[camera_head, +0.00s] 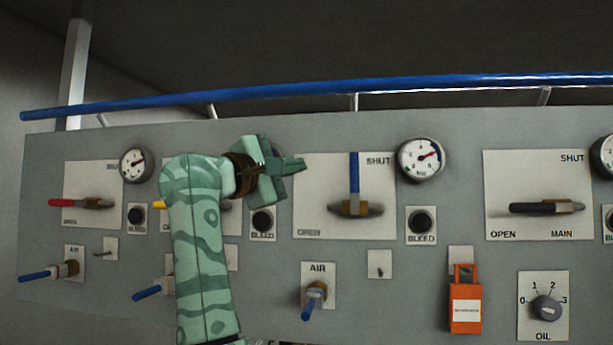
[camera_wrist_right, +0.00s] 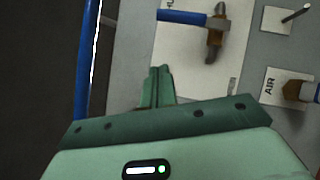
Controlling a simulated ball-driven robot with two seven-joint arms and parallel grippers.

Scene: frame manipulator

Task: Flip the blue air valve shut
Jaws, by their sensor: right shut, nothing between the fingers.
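The large blue-handled valve (camera_head: 354,172) stands on a white plate with its handle pointing straight up. SHUT is printed at the plate's upper right and OPEN at its lower left. Its blue handle also shows in the right wrist view (camera_wrist_right: 182,17). Below it, a smaller blue-handled valve (camera_head: 312,298) sits on a plate marked AIR. My right gripper (camera_head: 294,165) is shut and empty, left of the large blue handle and apart from it. Its fingers show in the right wrist view (camera_wrist_right: 157,88), with the plate behind them. My left gripper is not in view.
A blue rail (camera_head: 270,91) runs above the panel. Gauges (camera_head: 421,159), BLEED knobs (camera_head: 420,222), a black-handled MAIN valve (camera_head: 540,208), an orange tag (camera_head: 465,303) and an OIL dial (camera_head: 545,308) stand out from it. Red-handled and small blue-handled valves are at left.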

